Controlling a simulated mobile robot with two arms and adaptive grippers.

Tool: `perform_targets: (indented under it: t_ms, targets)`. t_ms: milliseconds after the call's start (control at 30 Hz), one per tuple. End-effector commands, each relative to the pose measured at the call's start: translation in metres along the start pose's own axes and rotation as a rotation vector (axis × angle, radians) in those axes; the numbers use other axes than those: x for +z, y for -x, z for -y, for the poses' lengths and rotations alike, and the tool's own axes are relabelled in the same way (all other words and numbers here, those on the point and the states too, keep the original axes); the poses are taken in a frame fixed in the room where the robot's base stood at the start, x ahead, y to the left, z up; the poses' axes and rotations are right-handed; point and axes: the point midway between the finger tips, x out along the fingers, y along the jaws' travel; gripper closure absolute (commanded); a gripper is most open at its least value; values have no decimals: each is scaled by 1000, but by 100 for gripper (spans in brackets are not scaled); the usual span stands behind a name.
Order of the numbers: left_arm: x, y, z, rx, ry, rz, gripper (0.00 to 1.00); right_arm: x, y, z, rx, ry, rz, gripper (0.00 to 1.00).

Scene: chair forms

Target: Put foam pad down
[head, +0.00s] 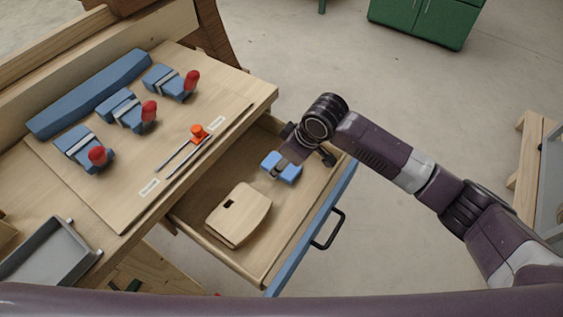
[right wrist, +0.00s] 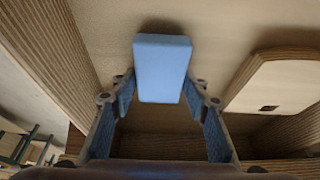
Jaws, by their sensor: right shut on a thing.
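The blue foam pad (head: 292,173) is a small block in the open drawer (head: 262,262), near its far right corner. My right gripper (head: 283,165) reaches down into the drawer and is shut on the pad. In the right wrist view the pad (right wrist: 162,68) sits between the two fingertips and sticks out past them over the wooden drawer. From these views I cannot tell whether the pad touches the drawer bottom. My left gripper is not in view.
A pale wooden piece with a slot (head: 238,215) lies in the drawer's near part. The drawer has a blue front with a black handle (head: 328,230). The bench above holds blue clamps with red knobs (head: 128,112), an orange-knobbed tool (head: 198,133) and a grey tray (head: 50,255).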

Motion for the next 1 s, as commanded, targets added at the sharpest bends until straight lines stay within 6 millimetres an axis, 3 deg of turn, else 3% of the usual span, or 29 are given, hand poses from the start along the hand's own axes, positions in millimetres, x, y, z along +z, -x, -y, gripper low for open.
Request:
perform_targets:
  t_ms: [400,433,600,867,1000]
  targets:
    - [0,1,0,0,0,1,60,3,-6,1,-1,0,0,68]
    - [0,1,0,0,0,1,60,3,-7,1,-1,0,0,56]
    - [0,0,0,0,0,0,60,3,-6,1,-1,0,0,40]
    - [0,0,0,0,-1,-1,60,2,-6,0,0,1,0,40]
    - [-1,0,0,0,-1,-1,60,1,5,-1,1,0,-3,40]
